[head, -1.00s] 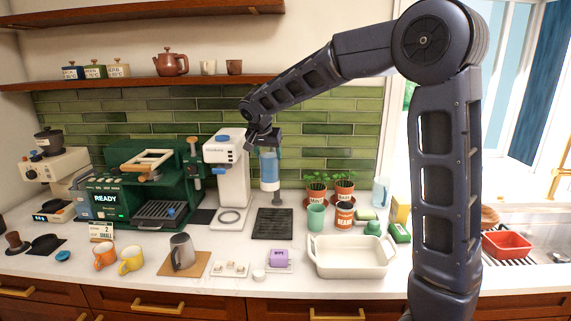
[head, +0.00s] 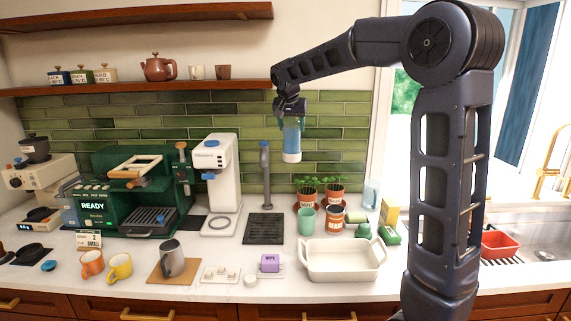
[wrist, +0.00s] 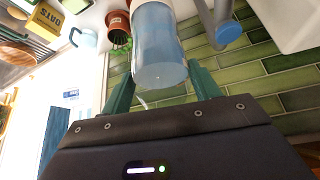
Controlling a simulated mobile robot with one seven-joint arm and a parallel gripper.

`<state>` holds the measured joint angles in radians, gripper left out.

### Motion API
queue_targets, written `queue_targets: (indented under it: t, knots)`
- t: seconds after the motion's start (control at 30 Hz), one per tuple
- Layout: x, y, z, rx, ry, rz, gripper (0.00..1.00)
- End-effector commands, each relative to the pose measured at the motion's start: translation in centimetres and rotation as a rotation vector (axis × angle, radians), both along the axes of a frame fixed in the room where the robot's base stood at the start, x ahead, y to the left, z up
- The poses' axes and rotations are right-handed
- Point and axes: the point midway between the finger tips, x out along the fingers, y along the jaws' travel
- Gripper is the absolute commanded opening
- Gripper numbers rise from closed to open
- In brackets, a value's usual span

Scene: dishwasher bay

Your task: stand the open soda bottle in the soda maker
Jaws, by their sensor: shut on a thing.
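My gripper (head: 290,112) is raised in front of the green tile wall, shut on the soda bottle (head: 291,143). The bottle is clear with a bluish tint and a pale lower end, and it hangs roughly upright below the gripper, clear of the counter. In the wrist view the bottle (wrist: 158,45) sits between the two green fingers of my gripper (wrist: 160,88). The white soda maker (head: 223,165) stands on the counter to the left, with a round base plate at its foot. The bottle is well apart from it.
A grey tap post with a blue top (head: 265,175) stands between soda maker and bottle, behind a dark mat (head: 263,230). Potted plants (head: 334,192), a green cup (head: 307,220) and a white dish (head: 343,274) are at right. A wooden shelf (head: 150,85) runs above left.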

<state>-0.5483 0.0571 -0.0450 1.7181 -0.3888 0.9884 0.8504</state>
Motion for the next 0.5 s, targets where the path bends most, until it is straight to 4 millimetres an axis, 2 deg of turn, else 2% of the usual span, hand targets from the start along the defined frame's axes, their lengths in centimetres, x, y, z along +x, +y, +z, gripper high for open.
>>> queue_targets:
  t: [0.03, 0.2, 0.5]
  knots:
    - [0.9, -1.5, -1.0, -0.001, 0.001, 0.003, 0.07]
    - [3.5, -6.4, -4.4, -0.001, 0.002, 0.04, 0.07]
    - [6.7, -15.2, -10.2, -0.001, 0.0, 0.106, 0.07]
